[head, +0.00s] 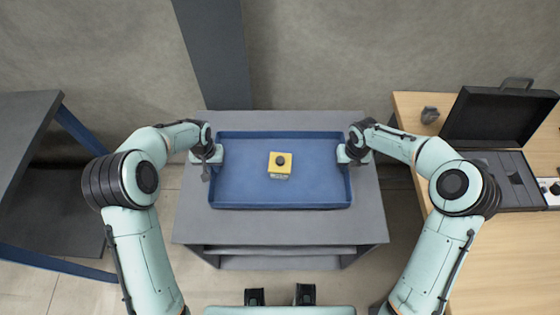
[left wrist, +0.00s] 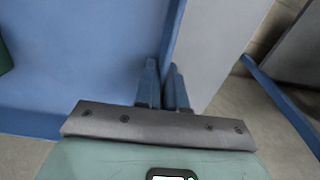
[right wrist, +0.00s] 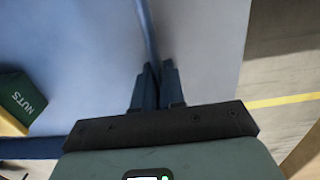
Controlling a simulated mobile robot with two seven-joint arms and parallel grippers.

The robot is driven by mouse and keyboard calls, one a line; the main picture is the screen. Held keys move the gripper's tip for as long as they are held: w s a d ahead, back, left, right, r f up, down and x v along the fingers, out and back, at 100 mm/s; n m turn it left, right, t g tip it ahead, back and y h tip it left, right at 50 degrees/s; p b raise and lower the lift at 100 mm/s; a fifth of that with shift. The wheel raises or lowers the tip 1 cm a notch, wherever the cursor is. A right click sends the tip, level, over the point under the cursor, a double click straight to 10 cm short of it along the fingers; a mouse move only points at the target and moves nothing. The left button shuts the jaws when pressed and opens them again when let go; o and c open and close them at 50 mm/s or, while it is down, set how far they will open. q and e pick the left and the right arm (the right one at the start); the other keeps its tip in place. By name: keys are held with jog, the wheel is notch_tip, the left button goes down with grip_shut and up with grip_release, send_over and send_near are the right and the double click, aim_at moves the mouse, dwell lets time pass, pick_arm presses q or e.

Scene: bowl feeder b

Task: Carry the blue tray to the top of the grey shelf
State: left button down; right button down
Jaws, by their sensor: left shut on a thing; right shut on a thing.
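The blue tray (head: 280,198) is over the top of the grey shelf (head: 280,229) in the head view. It looks level; whether it touches the top or hangs just above it, I cannot tell. A yellow box (head: 280,172) with a dark round top lies in the tray near its middle. My left gripper (head: 213,160) is shut on the tray's left wall, which also shows in the left wrist view (left wrist: 171,40). My right gripper (head: 347,158) is shut on the tray's right wall, seen in the right wrist view (right wrist: 148,30).
A wooden table (head: 408,115) stands at the right with an open black case (head: 497,118) and a small grey part (head: 430,114). A dark table with blue legs (head: 25,115) stands at the left. A dark grey column (head: 215,50) rises behind the shelf.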

pick_arm(q)
jog(key=shift+s+r, duration=0.1)
jog(key=shift+s, duration=0.05)
pick_arm(e)
jog(key=shift+s+r, duration=0.15)
